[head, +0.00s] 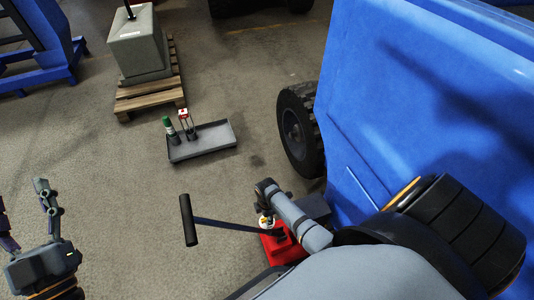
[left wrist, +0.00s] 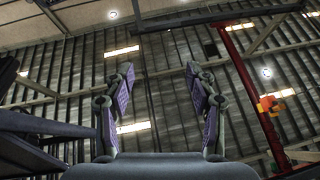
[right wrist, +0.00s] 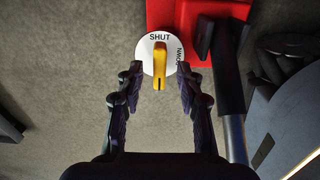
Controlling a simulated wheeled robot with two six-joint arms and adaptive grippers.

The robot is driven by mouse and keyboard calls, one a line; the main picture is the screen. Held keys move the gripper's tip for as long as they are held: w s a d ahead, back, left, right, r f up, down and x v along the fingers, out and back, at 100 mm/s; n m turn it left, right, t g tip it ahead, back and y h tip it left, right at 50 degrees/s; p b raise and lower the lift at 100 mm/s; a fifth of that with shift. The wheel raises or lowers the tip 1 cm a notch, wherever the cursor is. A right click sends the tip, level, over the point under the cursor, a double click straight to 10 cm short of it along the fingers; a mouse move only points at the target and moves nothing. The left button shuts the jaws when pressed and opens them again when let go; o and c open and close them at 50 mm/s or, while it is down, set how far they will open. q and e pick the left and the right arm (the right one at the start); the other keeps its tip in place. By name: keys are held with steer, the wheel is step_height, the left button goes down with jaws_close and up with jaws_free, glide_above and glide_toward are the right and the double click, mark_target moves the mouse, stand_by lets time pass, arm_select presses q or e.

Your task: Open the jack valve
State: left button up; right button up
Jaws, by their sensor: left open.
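The red jack (head: 283,246) stands on the floor beside the blue machine; its red body also shows in the right wrist view (right wrist: 198,12). Its valve is a white disc (right wrist: 146,52) marked SHUT at the top and DOWN on the right. A yellow lever (right wrist: 160,65) on the disc points toward the bottom of that view, away from SHUT. My right gripper (right wrist: 159,78) is open, with its fingertips on either side of the lever; contact is unclear. My left gripper (head: 22,208) is open and empty above the floor at far left; it also shows in the left wrist view (left wrist: 160,75).
The jack's bar with a black grip (head: 188,220) sticks out leftward. The blue machine (head: 420,100) and its wheel (head: 300,130) fill the right. A grey tray (head: 205,148) with small items and a pallet (head: 150,93) with a grey block (head: 139,45) stand farther back. Floor between is clear.

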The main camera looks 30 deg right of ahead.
steer(key=shift+f+b, duration=0.35)
steer(key=shift+f, duration=0.3)
arm_select(q)
steer(key=s+r+m+t+h, duration=0.1)
steer(key=s+r+t, duration=0.2)
steer(key=r, duration=0.3)
steer(key=shift+s+r+t, duration=0.25)
steer(key=shift+s+t, duration=0.05)
steer(key=shift+s, duration=0.1)
steer(key=shift+d, duration=0.1)
arm_select(e)
steer(key=shift+c, duration=0.4)
jaws_close()
